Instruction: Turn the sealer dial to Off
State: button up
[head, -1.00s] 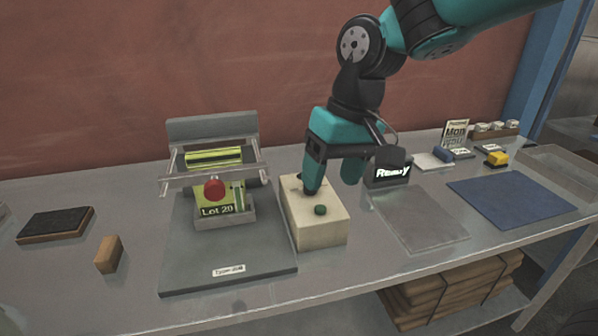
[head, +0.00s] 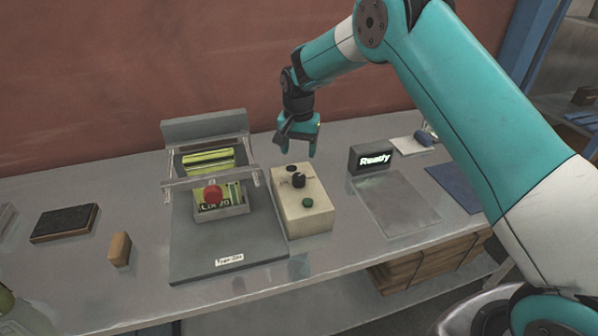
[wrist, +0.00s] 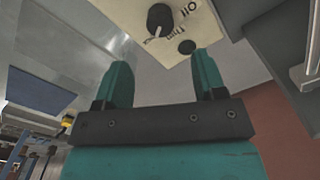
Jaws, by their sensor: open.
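The cream sealer box (head: 303,222) stands on the bench right of the sealer. Its black dial (head: 298,181) is on top, between a dark round spot at the back and a green button (head: 308,203) at the front. In the wrist view the dial (wrist: 160,18) shows at the top edge, with "Off" and "Thin" printed beside it and another partly hidden label. Its pale pointer mark faces that partly hidden label, away from "Off". My gripper (head: 298,151) is open and empty, above and behind the dial, apart from it. The fingers (wrist: 164,82) show in the wrist view.
A "Ready" display (head: 371,159) and a grey mat (head: 397,205) lie to the right. A wooden block (head: 120,249) and dark pad (head: 64,223) are far left. The red wall is behind.

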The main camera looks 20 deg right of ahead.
aim_at(299, 176)
notch_tip(299, 176, down, 10)
jog(key=p, duration=0.3)
jog(key=shift+f, duration=0.1)
jog(key=shift+c, duration=0.2)
jog(key=c, duration=0.9)
